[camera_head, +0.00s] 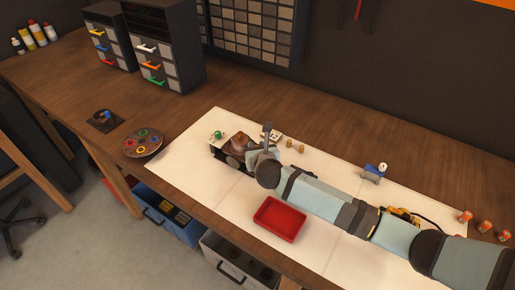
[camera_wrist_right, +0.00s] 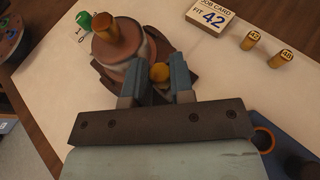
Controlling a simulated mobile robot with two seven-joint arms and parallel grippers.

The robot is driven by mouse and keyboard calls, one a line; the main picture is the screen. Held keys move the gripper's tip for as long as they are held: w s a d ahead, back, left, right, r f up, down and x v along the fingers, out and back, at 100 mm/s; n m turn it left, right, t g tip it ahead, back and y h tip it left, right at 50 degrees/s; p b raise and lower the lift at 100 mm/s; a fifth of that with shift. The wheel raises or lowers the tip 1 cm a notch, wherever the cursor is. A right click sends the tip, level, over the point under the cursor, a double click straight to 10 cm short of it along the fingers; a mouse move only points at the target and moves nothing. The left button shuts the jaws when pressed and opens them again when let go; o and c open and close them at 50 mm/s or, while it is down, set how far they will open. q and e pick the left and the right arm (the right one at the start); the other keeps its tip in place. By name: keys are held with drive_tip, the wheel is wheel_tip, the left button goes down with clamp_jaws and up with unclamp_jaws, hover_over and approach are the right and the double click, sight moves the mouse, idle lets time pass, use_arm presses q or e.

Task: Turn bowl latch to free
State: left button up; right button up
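My right gripper (camera_wrist_right: 158,82) reaches this knob, with one finger on either side. The gap between the fingers is about as wide as the knob, and I cannot tell whether they press on it. In the head view the right gripper (camera_head: 254,150) is beside the copper body, partly hidden by its wrist. My left gripper is not in view.
A green-capped item (camera_wrist_right: 84,20) is beside the copper body. A red tray (camera_head: 280,218) is at the mat's front. Drawer cabinets (camera_head: 165,55) stand at the back left.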

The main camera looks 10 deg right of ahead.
clamp_jaws()
